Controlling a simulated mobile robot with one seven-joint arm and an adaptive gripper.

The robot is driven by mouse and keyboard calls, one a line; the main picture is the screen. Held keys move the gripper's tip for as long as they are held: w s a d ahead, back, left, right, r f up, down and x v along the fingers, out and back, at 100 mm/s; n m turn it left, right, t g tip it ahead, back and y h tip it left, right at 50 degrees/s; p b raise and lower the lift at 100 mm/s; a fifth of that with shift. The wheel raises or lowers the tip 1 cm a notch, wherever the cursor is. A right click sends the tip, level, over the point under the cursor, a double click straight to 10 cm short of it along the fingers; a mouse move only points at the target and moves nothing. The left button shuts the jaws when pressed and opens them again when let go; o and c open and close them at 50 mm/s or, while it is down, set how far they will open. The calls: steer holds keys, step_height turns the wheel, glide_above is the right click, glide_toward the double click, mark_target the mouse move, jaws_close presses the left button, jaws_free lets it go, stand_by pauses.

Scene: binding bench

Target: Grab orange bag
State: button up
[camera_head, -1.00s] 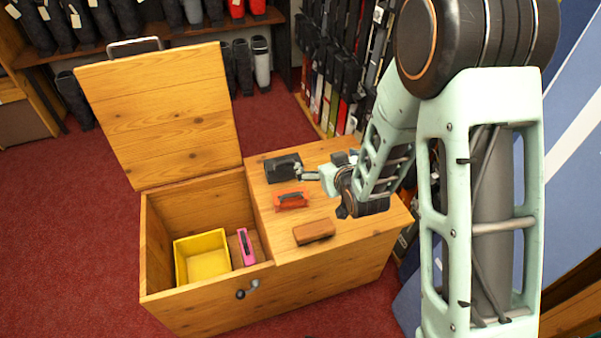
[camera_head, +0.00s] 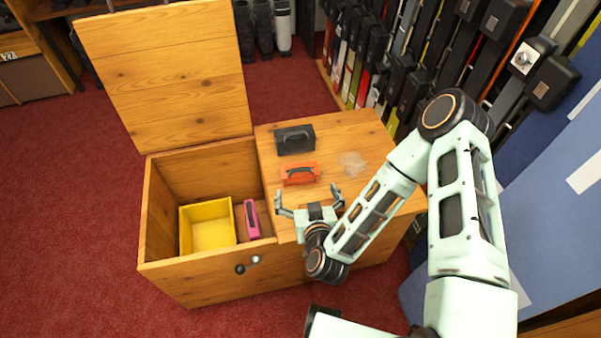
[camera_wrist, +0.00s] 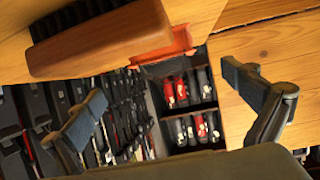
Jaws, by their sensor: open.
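The orange bag (camera_head: 299,175), with a dark handle-like strip, lies on the closed wooden top of the bench, in front of a black bag (camera_head: 295,140). My gripper (camera_head: 308,195) is open and empty, just in front of the orange bag, its fingers spread left and right. In the wrist view, part of the orange bag (camera_wrist: 178,44) shows at upper middle, partly behind a brown wooden brush (camera_wrist: 105,42). My gripper's two fingers (camera_wrist: 168,103) show apart there, with nothing between them.
An open compartment left of the top holds a yellow bin (camera_head: 212,226) and a pink object (camera_head: 251,219). Its raised lid (camera_head: 165,75) stands behind. A faint translucent patch (camera_head: 352,164) lies on the top, right of the orange bag. Racks of long items (camera_head: 385,60) stand behind.

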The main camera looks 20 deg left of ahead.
mark_target(301, 175)
steer(key=b+x, duration=0.2)
steer(key=x, duration=0.7)
steer(key=shift+w+a, duration=0.1)
steer(key=shift+a, duration=0.05)
steer(key=shift+c, duration=0.3)
steer(key=c, duration=1)
steer(key=shift+c, duration=0.4)
steer(key=shift+r, duration=0.1)
